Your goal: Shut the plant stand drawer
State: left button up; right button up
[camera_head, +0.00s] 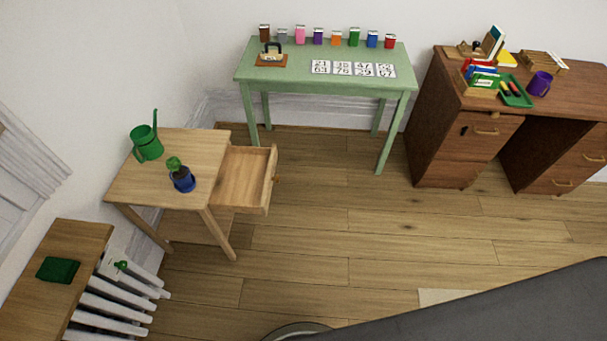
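The plant stand (145,184) is a light wood table at the left, against the white wall. Its drawer (240,179) is pulled out to the right, and the inside looks empty. A small round knob (276,179) sits on the drawer's front panel. A green watering can (146,142) and a blue pot with a green plant (182,177) stand on the top. Neither of my grippers is in view.
A green table (330,84) with cards and several small coloured boxes stands at the back. A brown desk (440,120) is at the right. A wooden shelf (85,240) and white radiator (115,300) are at lower left. A dark grey surface (500,305) fills the lower right. The middle floor is clear.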

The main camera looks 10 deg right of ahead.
aim_at(245, 177)
jog(key=k, duration=0.65)
jog(key=u, duration=0.65)
jog(key=i, duration=1.15)
jog(key=z, duration=0.7)
